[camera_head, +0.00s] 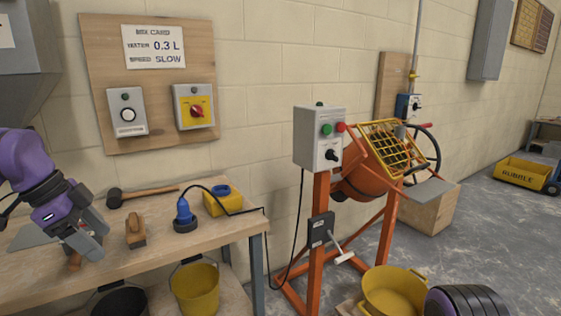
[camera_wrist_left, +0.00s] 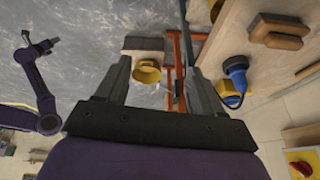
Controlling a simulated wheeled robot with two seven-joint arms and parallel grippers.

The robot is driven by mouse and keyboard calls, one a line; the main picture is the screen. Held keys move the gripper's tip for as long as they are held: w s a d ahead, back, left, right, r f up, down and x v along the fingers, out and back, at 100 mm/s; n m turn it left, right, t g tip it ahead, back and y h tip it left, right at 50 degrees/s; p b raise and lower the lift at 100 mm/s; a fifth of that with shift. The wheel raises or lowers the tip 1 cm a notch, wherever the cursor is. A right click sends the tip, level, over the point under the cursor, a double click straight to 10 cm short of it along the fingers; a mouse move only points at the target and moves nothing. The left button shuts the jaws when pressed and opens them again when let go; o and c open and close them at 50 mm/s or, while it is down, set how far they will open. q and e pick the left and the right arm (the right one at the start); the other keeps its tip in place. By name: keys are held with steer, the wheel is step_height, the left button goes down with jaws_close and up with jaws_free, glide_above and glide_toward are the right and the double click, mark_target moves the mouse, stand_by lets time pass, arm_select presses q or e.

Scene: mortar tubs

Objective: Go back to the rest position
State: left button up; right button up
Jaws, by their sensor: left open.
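My left gripper (camera_head: 88,240) hangs over the left end of the workbench (camera_head: 150,262) in the head view, with a trowel (camera_head: 30,238) partly hidden behind it. In the left wrist view its two fingers (camera_wrist_left: 156,75) are apart with nothing held between them. My right arm (camera_wrist_left: 42,90) shows small and dark at the left of the left wrist view. Its gripper end is too small to read. A ribbed dark and purple part at the bottom right of the head view seems to be mine.
A wooden float (camera_head: 135,232), hammer (camera_head: 140,194), blue plug (camera_head: 184,215) and yellow box (camera_head: 223,201) are on the bench. An orange mixer (camera_head: 362,180) stands right of it, with a yellow tub (camera_head: 394,290) below. A yellow bucket (camera_head: 196,290) is under the bench edge.

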arm_select(q)
steer(key=w+a+f+m+t+y, duration=0.25)
steer(key=w+f+m+y, duration=0.5)
steer(key=m, duration=0.65)
steer(key=s+d+f+m+t+y+p, duration=0.1)
steer(key=s+d+f+m, duration=0.15)
steer(key=f+m, duration=0.75)
steer(key=s+d+f+m+t+y+p, duration=0.1)
steer(key=s+d+f+m+t+y, duration=0.15)
steer(key=f+m, duration=0.8)
steer(key=s+d+f+m+g+h+p, duration=0.1)
steer(key=s+d+f+m+h+p, duration=0.2)
steer(key=s+f+m, duration=0.75)
steer(key=s+f+m+g, duration=0.2)
steer(key=s+m, duration=0.1)
steer(key=s, duration=0.7)
steer(key=s+f+m+g, duration=0.2)
steer(key=s+f+m, duration=0.1)
steer(key=s, duration=0.6)
steer(key=shift+s+a+m+h, duration=0.25)
steer(key=shift+s+m+h, duration=0.15)
steer(key=shift+m, duration=0.3)
arm_select(e)
steer(key=r, duration=0.5)
steer(key=shift+w, duration=0.2)
